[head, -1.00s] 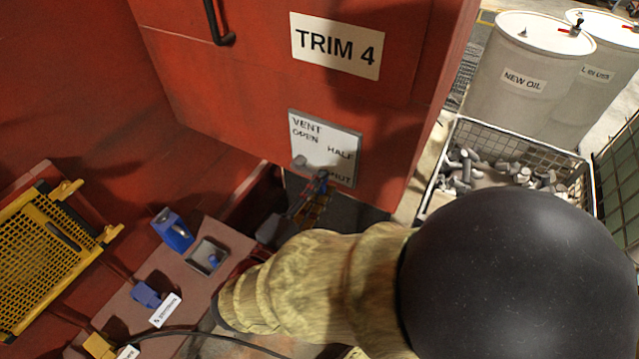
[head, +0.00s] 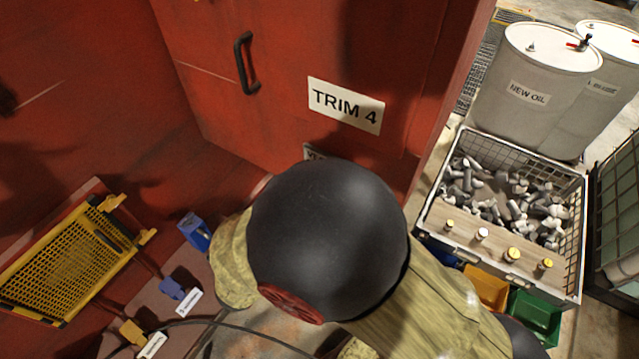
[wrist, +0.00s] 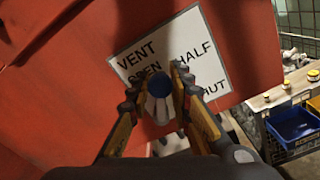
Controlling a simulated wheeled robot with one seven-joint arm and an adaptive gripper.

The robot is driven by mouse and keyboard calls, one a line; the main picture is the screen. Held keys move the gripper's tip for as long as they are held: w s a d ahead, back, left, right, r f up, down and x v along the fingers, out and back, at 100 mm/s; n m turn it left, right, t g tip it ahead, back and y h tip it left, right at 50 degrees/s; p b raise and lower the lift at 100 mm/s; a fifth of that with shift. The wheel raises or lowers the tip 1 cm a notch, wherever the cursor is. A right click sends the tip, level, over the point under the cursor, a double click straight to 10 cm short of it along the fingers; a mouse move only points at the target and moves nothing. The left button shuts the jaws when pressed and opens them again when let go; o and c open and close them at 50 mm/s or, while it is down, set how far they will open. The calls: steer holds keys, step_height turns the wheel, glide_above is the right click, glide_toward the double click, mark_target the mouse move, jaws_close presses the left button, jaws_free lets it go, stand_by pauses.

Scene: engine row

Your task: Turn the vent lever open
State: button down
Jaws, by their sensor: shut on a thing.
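In the wrist view the white vent plate (wrist: 190,62) is on the red panel, lettered VENT, OPEN, HALF and a partly covered SHUT. The vent lever (wrist: 160,108) is a pale grey piece with a dark blue round end, in front of the plate's lower left, near the word OPEN. My gripper (wrist: 157,88) has its fingers on both sides of the lever and is shut on it. The lever's pivot is hidden, so its exact angle is unclear.
The red cabinet carries a TRIM 4 sign (head: 345,106) and a black handle (head: 245,64). At right stand a wire crate of metal parts (head: 578,200), coloured bins (head: 535,316) and oil drums (head: 530,100). A yellow mesh guard (head: 70,262) is at left.

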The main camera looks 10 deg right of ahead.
steer(key=shift+w+a+r+n+p, duration=0.15)
steer(key=shift+w+a+n+p, duration=0.3)
steer(key=shift+n+p, duration=0.5)
steer(key=shift+w+a+r+n+p, duration=0.15)
steer(key=shift+w+a+n+p, duration=0.15)
steer(key=shift+a+n+p, duration=0.45)
steer(key=shift+w+a+r+n+p, duration=0.15)
steer(key=shift+w+a+n+p, duration=0.2)
steer(key=shift+n+p, duration=0.75)
steer(key=shift+w, duration=0.1)
steer(key=c, duration=1.7)
jaws_free()
steer(key=shift+o, duration=0.4)
